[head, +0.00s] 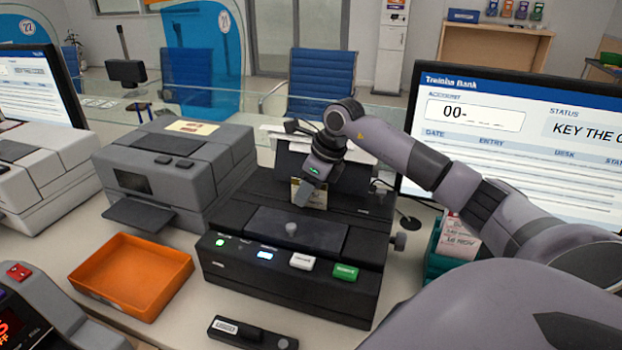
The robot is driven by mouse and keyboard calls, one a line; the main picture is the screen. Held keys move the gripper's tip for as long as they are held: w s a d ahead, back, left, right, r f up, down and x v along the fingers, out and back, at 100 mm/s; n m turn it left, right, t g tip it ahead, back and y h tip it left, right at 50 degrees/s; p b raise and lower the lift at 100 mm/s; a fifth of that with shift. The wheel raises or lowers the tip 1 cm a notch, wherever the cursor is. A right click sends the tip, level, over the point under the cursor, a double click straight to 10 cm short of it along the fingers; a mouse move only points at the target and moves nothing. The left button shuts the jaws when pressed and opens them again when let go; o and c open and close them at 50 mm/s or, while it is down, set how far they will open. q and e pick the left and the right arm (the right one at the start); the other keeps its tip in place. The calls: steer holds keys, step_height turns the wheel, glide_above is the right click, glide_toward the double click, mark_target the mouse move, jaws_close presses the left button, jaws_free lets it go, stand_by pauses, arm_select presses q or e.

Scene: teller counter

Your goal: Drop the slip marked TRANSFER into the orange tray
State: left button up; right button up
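The orange tray (128,272) is empty and sits on the counter at the left, in front of a grey printer. My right gripper (306,191) reaches in from the right and points down over the black machine (290,262) in the middle. A small beige paper piece (318,198) shows right at its fingertips; I cannot tell whether the fingers grip it. No TRANSFER marking is readable on it. A teal holder (436,262) at the right holds pinkish slips (458,238) whose print is too small to read surely. My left gripper is not in view.
The grey printer (178,160) stands behind the tray, left of the black machine. A small black device (250,332) lies at the front edge. A monitor (520,150) stands at the right. Counter between tray and black machine is narrow but clear.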

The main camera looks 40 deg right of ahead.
steer(key=shift+f, duration=0.1)
jaws_close()
steer(key=c, duration=0.6)
jaws_free()
jaws_close()
steer(key=shift+r+p, duration=1.2)
steer(key=shift+r, duration=0.4)
steer(key=shift+r+p, duration=0.8)
steer(key=shift+r, duration=3.35)
